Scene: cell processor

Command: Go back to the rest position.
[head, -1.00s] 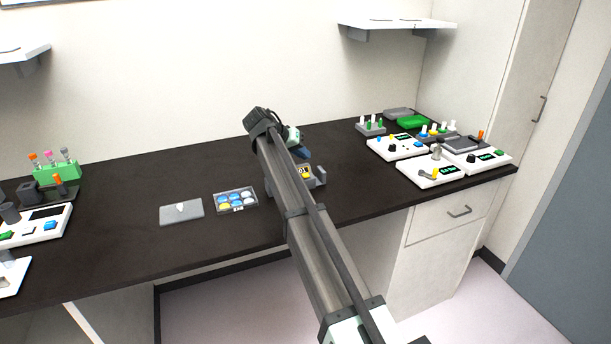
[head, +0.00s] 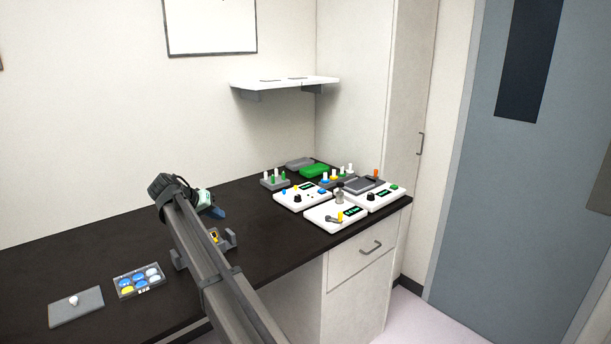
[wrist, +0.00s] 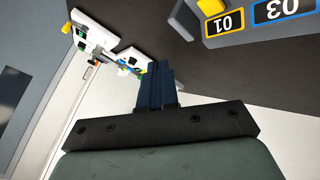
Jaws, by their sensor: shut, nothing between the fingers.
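My gripper (head: 214,211) is above the black bench, near a small dark grey device with a yellow part (head: 214,236). My arm hides part of that device in the head view. In the wrist view my gripper (wrist: 155,75) shows dark blue fingers closed together, with nothing between them. Labels reading 01 and 03 (wrist: 232,20) lie at the upper right of that view, apart from the fingers.
White instruments (head: 335,215) with knobs and displays crowd the right end of the bench (head: 70,245). A six-well plate (head: 138,283) and a grey plate (head: 62,310) lie at left. A wall shelf (head: 285,83) hangs above. The bench behind my arm is mostly clear.

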